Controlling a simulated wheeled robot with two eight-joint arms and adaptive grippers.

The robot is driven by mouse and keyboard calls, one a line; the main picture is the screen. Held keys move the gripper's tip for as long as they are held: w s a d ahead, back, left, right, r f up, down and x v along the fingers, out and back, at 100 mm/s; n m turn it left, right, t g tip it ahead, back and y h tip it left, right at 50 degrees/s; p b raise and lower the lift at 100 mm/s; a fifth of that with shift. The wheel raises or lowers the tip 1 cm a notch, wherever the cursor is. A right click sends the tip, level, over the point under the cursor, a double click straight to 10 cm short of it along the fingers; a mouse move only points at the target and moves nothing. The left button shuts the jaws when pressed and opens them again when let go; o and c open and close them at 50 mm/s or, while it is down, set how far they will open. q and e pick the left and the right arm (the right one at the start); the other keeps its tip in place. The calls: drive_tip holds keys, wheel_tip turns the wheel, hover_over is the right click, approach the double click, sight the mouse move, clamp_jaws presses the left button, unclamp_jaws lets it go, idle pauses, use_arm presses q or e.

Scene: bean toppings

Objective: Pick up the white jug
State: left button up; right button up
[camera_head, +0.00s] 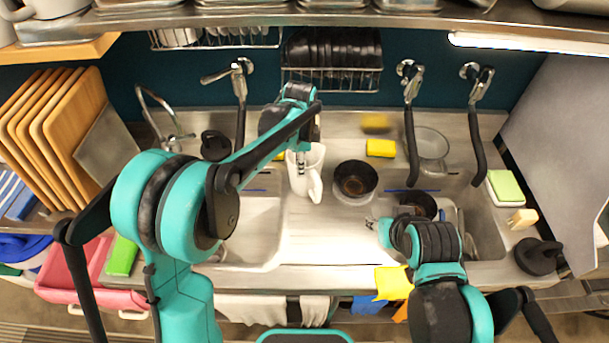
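The white jug (314,183) stands on the steel counter between the sink basins, with its handle toward me. My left gripper (301,163) reaches down from above at the jug's rim, at its left side. The fingers overlap the jug in the picture, and I cannot tell whether they are closed on its wall. My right gripper (373,223) is low over the counter, to the right of and nearer than the jug. Its fingers are small in view and hold nothing that I can see.
A dark bowl (355,178) on a pale base stands just right of the jug. A clear glass container (431,145) and a yellow sponge (381,148) are farther right. A second dark bowl (419,204) is beside my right arm. Faucets hang behind. The counter in front of the jug is clear.

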sight(303, 179)
use_arm(q)
drive_tip(key=shift+s+f, duration=0.2)
drive_tip(key=shift+f, duration=0.35)
drive_tip(key=shift+w+d+f+b, duration=0.1)
drive_tip(key=shift+f+b, duration=0.1)
drive_tip(key=shift+f, duration=0.45)
drive_tip(key=shift+w+f+b, duration=0.1)
drive_tip(key=shift+f+b, duration=0.05)
drive_tip(key=shift+f, duration=0.45)
drive_tip(key=f, duration=0.2)
drive_tip(key=f+b, duration=0.1)
drive_tip(key=shift+w+d+f, duration=0.1)
drive_tip(key=shift+d+f, duration=0.15)
drive_tip(key=shift+f, duration=0.5)
drive_tip(key=shift+r, duration=0.1)
clamp_jaws()
